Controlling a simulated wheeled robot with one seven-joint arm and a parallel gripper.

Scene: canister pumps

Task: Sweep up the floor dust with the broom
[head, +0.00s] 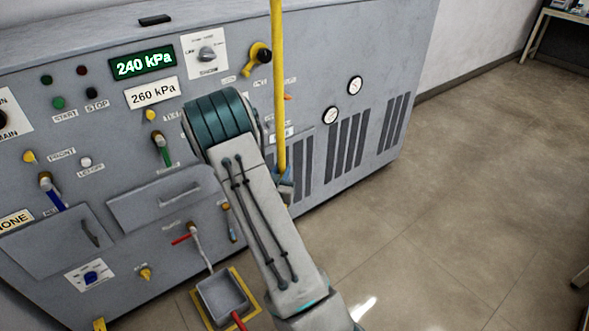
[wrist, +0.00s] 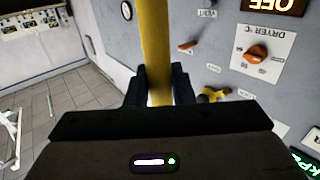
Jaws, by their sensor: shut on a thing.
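The broom's yellow handle (head: 278,90) stands nearly upright in front of the grey machine in the head view. In the wrist view the handle (wrist: 155,45) passes between the dark fingers of my gripper (wrist: 158,88), which are shut on it. I cannot make out floor dust for certain; a small bright patch (head: 365,307) shows on the floor (head: 450,230) right of my arm.
The grey machine (head: 375,130) fills the left and middle, with knobs, gauges and handles on its front. A grey dustpan (head: 222,295) with a red handle lies by its base on a yellow-edged square. The floor at right is mostly open. A table (head: 565,14) stands far right.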

